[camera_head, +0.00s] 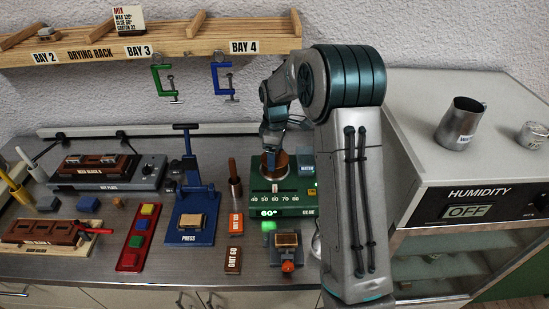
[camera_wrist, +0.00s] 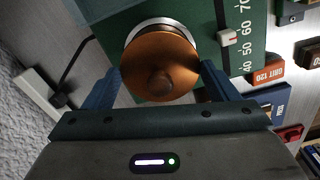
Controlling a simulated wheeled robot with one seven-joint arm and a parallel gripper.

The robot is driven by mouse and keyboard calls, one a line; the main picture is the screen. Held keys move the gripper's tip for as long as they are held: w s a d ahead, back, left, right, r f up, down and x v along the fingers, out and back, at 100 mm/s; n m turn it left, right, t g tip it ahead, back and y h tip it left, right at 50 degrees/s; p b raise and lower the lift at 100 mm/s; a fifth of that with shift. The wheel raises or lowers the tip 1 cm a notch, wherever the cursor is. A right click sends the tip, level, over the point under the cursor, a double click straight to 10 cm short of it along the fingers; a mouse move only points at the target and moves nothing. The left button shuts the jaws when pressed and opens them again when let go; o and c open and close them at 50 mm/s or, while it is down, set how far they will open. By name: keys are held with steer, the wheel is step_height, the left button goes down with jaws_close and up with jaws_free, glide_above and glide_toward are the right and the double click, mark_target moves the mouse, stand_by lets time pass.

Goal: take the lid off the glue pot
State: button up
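The glue pot (camera_head: 275,160) stands on a green heater (camera_head: 268,202) marked 40 to 80, right of the middle of the bench. In the wrist view its copper-coloured round lid (camera_wrist: 160,55) has a dark round knob (camera_wrist: 161,83), and a pale rim shows along the lid's far edge. The lid sits on the pot. My gripper (camera_wrist: 160,72) is open, with one blue finger on each side of the lid and nothing between them but the lid and knob in view. Whether the fingers touch the lid, I cannot tell. In the head view my gripper (camera_head: 272,140) is just above the pot.
A grit block (camera_head: 233,260) lies in front. A humidity cabinet (camera_head: 480,200) stands right. The drying rack (camera_head: 180,40) and clamps are above.

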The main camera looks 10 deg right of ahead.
stand_by(0.3)
steer(key=shift+r, duration=0.5)
steer(key=r+b, duration=0.1)
steer(key=r, duration=0.2)
steer(key=shift+s+d+r+b, duration=0.2)
steer(key=shift+s+r+b, duration=0.05)
steer(key=shift+s+b, duration=0.15)
steer(key=shift+s+d+r+b, duration=0.5)
steer(key=shift+s+r, duration=0.6)
steer(key=shift+s, duration=0.6)
steer(key=shift+s+d+r+b, duration=0.35)
steer(key=shift+s+d+r, duration=0.55)
steer(key=shift+s, duration=0.8)
steer(key=shift+s+d+r+b, duration=0.45)
steer(key=shift+s+r, duration=0.8)
steer(key=shift+s, duration=0.45)
